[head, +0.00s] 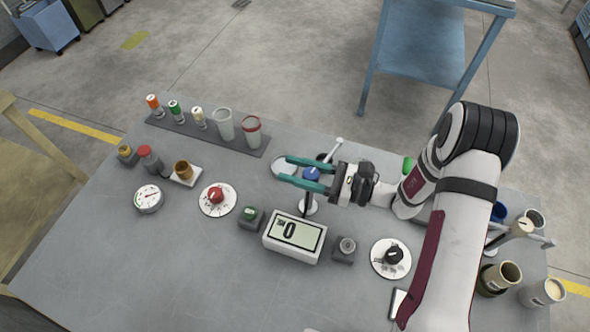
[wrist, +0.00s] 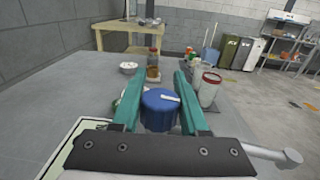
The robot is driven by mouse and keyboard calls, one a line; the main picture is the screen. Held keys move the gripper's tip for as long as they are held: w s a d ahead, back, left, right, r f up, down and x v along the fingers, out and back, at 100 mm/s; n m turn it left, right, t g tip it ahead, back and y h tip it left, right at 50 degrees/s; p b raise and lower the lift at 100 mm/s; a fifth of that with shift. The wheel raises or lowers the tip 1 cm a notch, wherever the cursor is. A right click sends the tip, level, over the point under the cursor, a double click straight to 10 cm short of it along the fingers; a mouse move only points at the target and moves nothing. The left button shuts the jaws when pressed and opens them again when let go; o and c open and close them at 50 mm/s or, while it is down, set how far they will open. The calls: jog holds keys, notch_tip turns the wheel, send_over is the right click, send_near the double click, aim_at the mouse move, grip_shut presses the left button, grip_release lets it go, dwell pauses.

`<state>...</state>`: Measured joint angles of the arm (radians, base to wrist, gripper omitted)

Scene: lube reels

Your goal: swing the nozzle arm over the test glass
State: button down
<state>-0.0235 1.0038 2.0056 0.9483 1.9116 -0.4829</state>
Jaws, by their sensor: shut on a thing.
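My gripper (head: 304,175) has two teal fingers, one on each side of a blue round knob (head: 311,173) above the grey table. In the wrist view the knob (wrist: 160,108) sits between the fingers, shut on it. A pale rod with a rounded end (head: 338,142) slants up and right from the knob; it looks like the nozzle arm. A pale rod end (wrist: 288,158) shows at lower right in the wrist view. A clear red-rimmed cup (head: 252,130) and a clear cup (head: 223,124) stand at the back; I cannot tell which is the test glass.
A display box (head: 294,237) reading 0 stands in front of my gripper. A red-knob dial (head: 217,199), a green button (head: 250,217) and a black-knob dial (head: 391,257) are nearby. More cups (head: 497,279) stand at right. The front-left table is clear.

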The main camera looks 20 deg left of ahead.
jog(key=shift+w+d+m+t+h, duration=0.1)
jog(key=shift+w+m+t+h, duration=0.3)
jog(key=shift+m+t, duration=1.05)
jog(key=shift+w+d+m+t+h, duration=0.2)
jog(key=shift+m+t+h, duration=0.55)
jog(key=shift+t, duration=1.25)
jog(key=shift+w+a+m+t+h, duration=0.1)
jog(key=shift+w+m+t+h, duration=0.25)
jog(key=shift+m+t, duration=1.2)
jog(key=shift+d+t, duration=0.1)
jog(key=shift+t, duration=0.2)
jog(key=shift+c, duration=2.2)
grip_release()
jog(key=v, duration=0.7)
jog(key=shift+s+d, duration=0.15)
jog(key=shift+d, duration=0.05)
